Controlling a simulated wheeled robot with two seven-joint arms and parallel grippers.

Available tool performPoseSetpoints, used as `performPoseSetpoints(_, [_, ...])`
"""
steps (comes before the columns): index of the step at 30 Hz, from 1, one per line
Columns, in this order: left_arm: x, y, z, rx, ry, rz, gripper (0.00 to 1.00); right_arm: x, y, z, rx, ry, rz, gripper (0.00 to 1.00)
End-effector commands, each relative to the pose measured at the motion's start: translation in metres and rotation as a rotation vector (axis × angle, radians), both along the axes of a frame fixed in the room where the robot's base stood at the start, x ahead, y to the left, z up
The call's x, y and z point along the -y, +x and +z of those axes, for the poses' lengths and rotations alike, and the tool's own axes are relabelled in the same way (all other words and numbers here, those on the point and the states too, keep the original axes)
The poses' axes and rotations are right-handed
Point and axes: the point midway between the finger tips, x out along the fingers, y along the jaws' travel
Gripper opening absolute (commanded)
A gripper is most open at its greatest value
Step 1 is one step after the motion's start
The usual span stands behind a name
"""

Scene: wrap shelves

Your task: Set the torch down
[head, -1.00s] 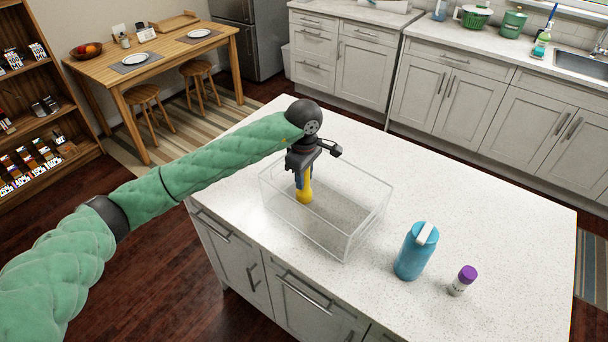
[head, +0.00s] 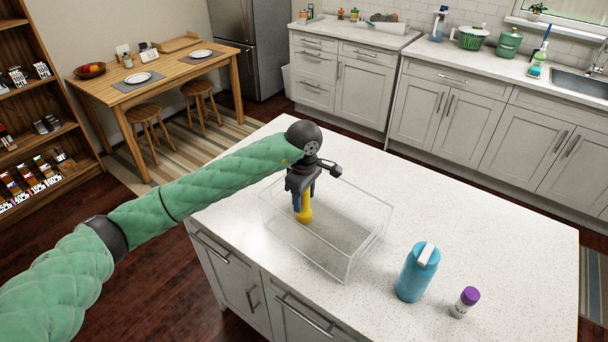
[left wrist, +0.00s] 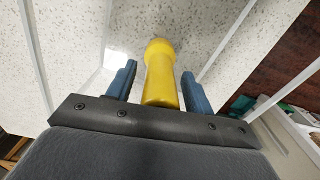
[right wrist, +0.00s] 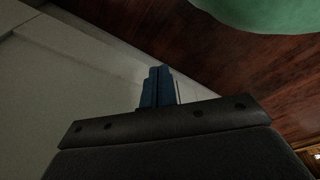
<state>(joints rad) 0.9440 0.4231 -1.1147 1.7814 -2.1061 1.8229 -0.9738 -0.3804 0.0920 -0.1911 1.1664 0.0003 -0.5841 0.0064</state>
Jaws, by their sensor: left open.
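The yellow torch (head: 305,214) stands roughly upright inside the clear box (head: 367,244), near its left end, with its wider end down. My left gripper (head: 303,201) is above it, reaching down into the box. In the left wrist view, the torch (left wrist: 161,78) is between the two blue fingers of my left gripper (left wrist: 160,85), with a gap on each side. The fingers are open. The head view does not clearly show whether the torch's lower end touches the box floor. My right gripper (right wrist: 158,85), in the right wrist view, has its fingers together and empty.
The box stands on a speckled white island counter (head: 490,210). A blue bottle (head: 416,275) and a small purple-capped bottle (head: 465,302) stand to its right. The counter's far right is clear. The right gripper is beside a pale cabinet front (right wrist: 60,80).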

Motion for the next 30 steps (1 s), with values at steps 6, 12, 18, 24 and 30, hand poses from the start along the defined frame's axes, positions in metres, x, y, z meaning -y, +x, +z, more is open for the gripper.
performPoseSetpoints(6, [0.000,0.001,0.007,0.001,0.000,0.000,0.52,0.002,-0.006,-0.010,-0.020,-0.004,0.000,0.00])
performPoseSetpoints(12, [0.000,0.001,0.020,0.002,0.000,0.000,0.52,-0.013,0.011,0.013,-0.012,0.011,-0.005,0.00])
performPoseSetpoints(18, [0.000,0.001,0.041,0.003,-0.001,0.000,0.52,-0.020,0.020,0.033,-0.027,0.016,-0.009,0.00])
performPoseSetpoints(24, [0.000,0.001,0.067,0.004,0.000,0.000,0.52,-0.028,0.028,0.059,-0.043,0.023,-0.015,0.00])
performPoseSetpoints(30, [0.000,0.001,0.092,0.003,0.001,0.000,0.52,-0.035,0.034,0.088,-0.060,0.031,-0.020,0.00])
